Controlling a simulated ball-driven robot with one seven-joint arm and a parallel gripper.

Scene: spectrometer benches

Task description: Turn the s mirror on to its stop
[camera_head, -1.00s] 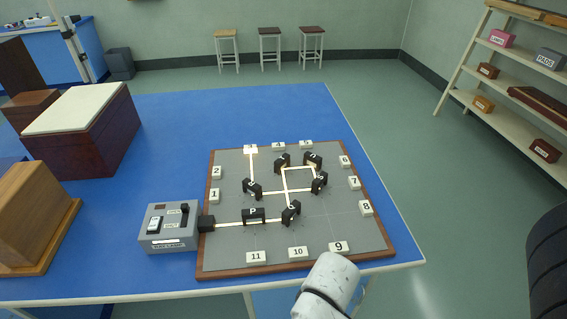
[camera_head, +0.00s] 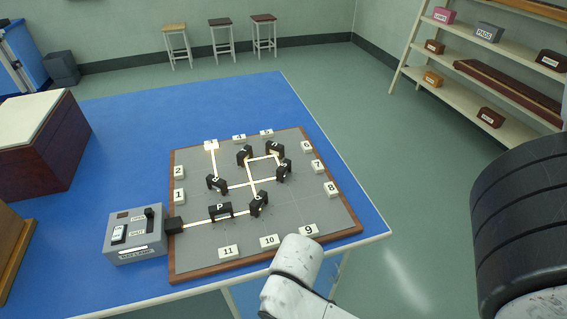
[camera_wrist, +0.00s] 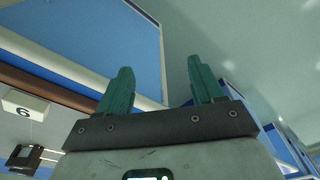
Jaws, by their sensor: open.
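Several black mirror blocks stand on a grey board (camera_head: 310,210) with a brown rim. Their letters are small; the s mirror could be the block at the right of the beam loop (camera_head: 284,171) or the block near the front (camera_head: 258,203), and I cannot tell which. A pale beam runs between the blocks and ends at a bright tile (camera_head: 211,145). My gripper (camera_wrist: 160,88) is open and empty in the wrist view, teal fingers apart. One dark block (camera_wrist: 22,156) shows at that view's lower left, apart from the fingers. My gripper does not show in the head view.
A grey switch box (camera_head: 135,237) stands left of the board. Numbered tiles, such as tile 9 (camera_head: 308,231) and tile 6 (camera_wrist: 25,104), line the board. The blue table (camera_head: 120,120) is clear behind the board. A wooden box (camera_head: 40,145) stands at the left.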

